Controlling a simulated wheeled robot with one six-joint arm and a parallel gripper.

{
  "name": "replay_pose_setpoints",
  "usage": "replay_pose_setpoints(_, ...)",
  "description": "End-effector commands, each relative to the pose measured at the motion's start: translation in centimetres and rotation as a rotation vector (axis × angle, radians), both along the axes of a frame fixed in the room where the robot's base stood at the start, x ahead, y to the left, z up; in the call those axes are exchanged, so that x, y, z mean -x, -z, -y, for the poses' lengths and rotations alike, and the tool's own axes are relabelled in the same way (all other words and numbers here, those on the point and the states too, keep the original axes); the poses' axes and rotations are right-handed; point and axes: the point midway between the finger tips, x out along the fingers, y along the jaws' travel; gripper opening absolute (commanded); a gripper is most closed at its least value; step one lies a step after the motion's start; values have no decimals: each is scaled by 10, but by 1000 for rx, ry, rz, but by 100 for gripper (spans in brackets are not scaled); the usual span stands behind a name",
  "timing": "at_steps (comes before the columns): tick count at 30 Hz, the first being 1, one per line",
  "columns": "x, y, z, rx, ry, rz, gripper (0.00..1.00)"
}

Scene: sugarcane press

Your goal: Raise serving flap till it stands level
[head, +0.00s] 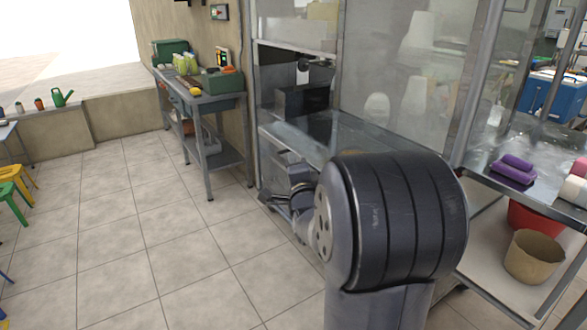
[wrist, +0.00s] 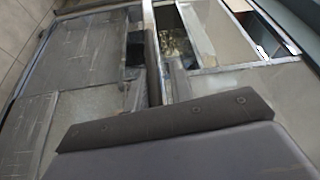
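My gripper (head: 284,195) is low at the front of the steel-and-glass booth, just below the left end of its counter. Its dark fingers show small beside my wrist, and I cannot tell their gap. A grey metal panel (head: 288,166) sits below the counter edge, close behind the gripper; it may be the serving flap, hanging down, but my arm hides much of this area. In the wrist view, my grey gripper body fills the bottom, and scuffed grey panels (wrist: 85,60) lie beyond it. I cannot tell whether the gripper touches the panel.
The booth's steel counter (head: 345,133) runs behind my arm. A side workbench (head: 205,98) holds a green box and tools. At right, a steel table carries purple items (head: 514,168), with a tan bucket (head: 534,257) below.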

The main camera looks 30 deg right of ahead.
Motion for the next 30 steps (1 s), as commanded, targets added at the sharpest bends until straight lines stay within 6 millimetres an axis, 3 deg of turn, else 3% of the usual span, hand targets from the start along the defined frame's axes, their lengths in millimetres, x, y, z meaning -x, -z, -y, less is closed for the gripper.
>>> replay_pose_setpoints(4,0,-1,0,0,1,2,32)
replay_pose_setpoints(14,4,1,-1,-2,0,-2,33)
replay_pose_setpoints(30,88,6,-27,-1,2,1,33)
